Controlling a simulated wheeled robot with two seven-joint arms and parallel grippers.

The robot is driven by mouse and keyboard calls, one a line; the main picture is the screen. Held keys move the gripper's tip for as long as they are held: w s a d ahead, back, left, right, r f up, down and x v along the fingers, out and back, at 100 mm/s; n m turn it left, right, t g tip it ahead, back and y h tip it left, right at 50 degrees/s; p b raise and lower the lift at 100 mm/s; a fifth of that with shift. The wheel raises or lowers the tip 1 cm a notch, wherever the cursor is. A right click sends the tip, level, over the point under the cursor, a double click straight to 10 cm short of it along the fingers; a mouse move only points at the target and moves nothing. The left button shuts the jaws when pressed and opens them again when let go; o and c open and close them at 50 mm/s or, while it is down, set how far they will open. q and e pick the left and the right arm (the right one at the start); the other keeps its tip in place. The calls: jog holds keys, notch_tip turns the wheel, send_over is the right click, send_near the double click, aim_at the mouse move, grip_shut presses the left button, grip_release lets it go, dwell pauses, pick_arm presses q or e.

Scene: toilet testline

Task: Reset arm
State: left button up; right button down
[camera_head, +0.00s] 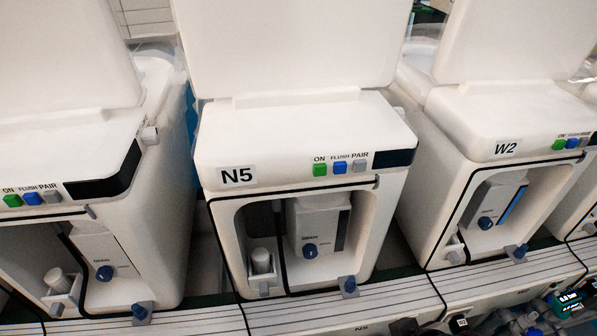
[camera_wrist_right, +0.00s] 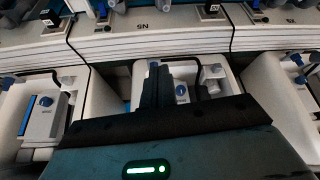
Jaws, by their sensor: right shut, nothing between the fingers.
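My right gripper (camera_wrist_right: 156,70) shows in the right wrist view, with its dark fingers together and nothing seen between them. Its dark teal body with a lit green bar fills the bottom of that view. Behind the fingers is the white N5 unit, upside down there, with a blue drain knob (camera_wrist_right: 182,91). I cannot tell whether the fingers touch anything. In the head view the N5 unit (camera_head: 285,130) stands in the middle, and I make out neither gripper there. My left gripper is in no view.
A white W2 unit (camera_head: 480,120) stands at right and another white unit (camera_head: 75,140) at left in the head view, with narrow gaps between. A striped ledge (camera_head: 300,315) runs along their front. Small teal and black items (camera_head: 566,302) lie at the lower right.

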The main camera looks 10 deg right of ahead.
jog(key=w+a+f+t+y, duration=0.2)
jog(key=w+a+f+t, duration=0.1)
jog(key=a+f+t, duration=0.1)
jog(key=shift+w+a+f+t, duration=0.15)
jog(key=shift+w+f+t, duration=0.05)
jog(key=shift+t, duration=0.2)
dwell(0.8)
